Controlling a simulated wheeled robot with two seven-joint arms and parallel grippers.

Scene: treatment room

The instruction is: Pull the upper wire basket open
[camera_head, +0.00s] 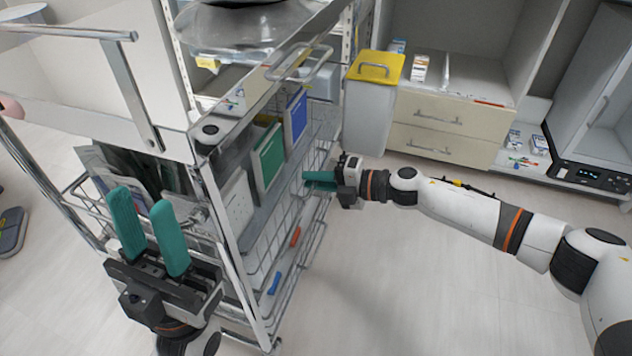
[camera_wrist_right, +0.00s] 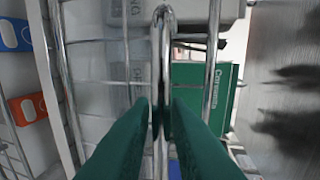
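The upper wire basket (camera_head: 262,248) is in the side of the metal cart and holds a green box (camera_head: 268,157) and a blue one (camera_head: 296,117). My right gripper (camera_head: 308,180) is at the basket's outer side. In the right wrist view, its green fingers (camera_wrist_right: 160,112) stand close on both sides of a shiny vertical metal bar (camera_wrist_right: 161,60), the basket's handle, and appear shut on it. The contact is partly hidden by the fingers. My left gripper (camera_head: 140,198) is open and empty, in front of the cart's near end.
Below, a lower wire level holds an orange item (camera_head: 295,237) and a blue item (camera_head: 275,283). A yellow-lidded bin (camera_head: 374,68) stands behind my right gripper, beside a drawer cabinet (camera_head: 440,145). The floor (camera_head: 400,290) right of the cart is clear.

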